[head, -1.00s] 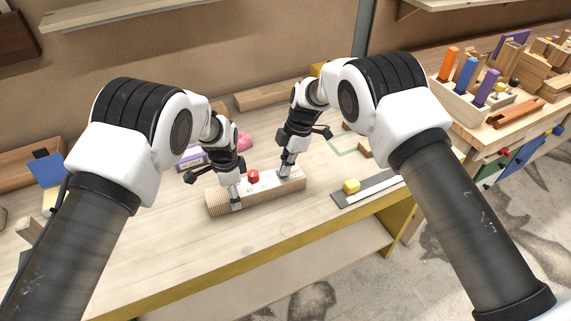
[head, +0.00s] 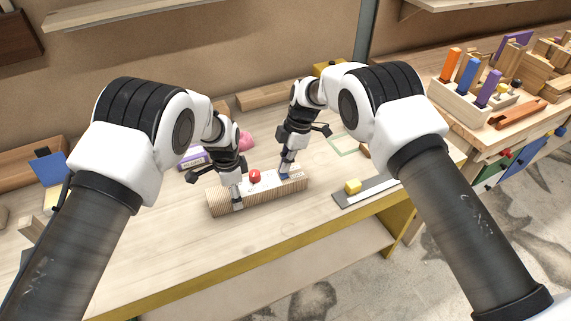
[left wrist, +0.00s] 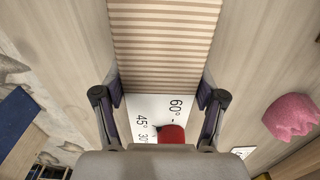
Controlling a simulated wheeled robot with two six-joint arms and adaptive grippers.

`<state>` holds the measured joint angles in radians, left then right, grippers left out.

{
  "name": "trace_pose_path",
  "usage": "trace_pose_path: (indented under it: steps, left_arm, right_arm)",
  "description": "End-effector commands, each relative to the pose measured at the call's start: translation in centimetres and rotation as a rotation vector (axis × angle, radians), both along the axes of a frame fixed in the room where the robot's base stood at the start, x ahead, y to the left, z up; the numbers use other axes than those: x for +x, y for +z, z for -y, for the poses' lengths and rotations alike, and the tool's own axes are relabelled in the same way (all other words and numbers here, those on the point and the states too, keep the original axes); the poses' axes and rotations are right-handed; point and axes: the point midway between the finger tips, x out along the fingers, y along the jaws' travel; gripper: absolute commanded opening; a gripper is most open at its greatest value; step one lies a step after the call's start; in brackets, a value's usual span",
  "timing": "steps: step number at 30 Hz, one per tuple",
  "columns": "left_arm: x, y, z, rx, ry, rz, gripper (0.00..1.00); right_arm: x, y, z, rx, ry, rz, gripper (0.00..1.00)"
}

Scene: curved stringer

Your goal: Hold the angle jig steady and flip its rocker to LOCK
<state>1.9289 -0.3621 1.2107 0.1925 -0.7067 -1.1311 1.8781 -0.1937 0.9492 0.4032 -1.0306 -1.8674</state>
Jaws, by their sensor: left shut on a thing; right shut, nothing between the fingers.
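The angle jig (head: 221,199) is a long block with ribbed sides lying on the workbench. Its white top carries a red knob (head: 255,176). In the left wrist view, the ribbed jig (left wrist: 164,45) has a white scale plate marked 60, 45 and 30 degrees, with the red knob (left wrist: 172,134) at its edge. My left gripper (head: 237,203) is shut across the jig's left part, a finger on each side. My right gripper (head: 286,174) is shut and empty, its tips at the blue rocker (head: 285,178) near the jig's right end. The fingertips partly hide the rocker; its setting is unclear.
A dark strip with a pale rule and a yellow block (head: 352,186) lies right of the jig. A purple box (head: 193,158) and a pink object (head: 246,140) lie behind it. The bench in front of the jig is clear up to its yellow edge.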

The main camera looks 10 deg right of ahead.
Motion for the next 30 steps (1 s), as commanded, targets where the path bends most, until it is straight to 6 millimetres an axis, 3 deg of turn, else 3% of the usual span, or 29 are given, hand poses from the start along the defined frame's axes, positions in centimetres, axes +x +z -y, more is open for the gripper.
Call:
trace_pose_path:
  steps: [5, 19, 24, 30]
  left_arm:
    - [0.0, 0.0, 0.0, 0.0, -0.001, 0.0, 0.08]
    - [0.0, 0.0, 0.0, -0.001, 0.0, 0.001, 0.08]
    - [0.0, 0.0, 0.0, -0.001, 0.001, 0.001, 0.08]
    - [0.0, 0.0, 0.0, -0.001, 0.001, 0.001, 0.08]
  right_arm:
    - [-0.2, 1.7, 0.0, -0.001, 0.001, 0.001, 0.0]
    - [-1.7, 11.7, 2.8, 0.001, -0.001, 0.003, 0.0]
    - [-1.9, 13.2, 3.4, 0.0, 0.001, 0.001, 0.0]
    - [-2.0, 13.3, 3.4, 0.0, 0.001, 0.0, 0.0]
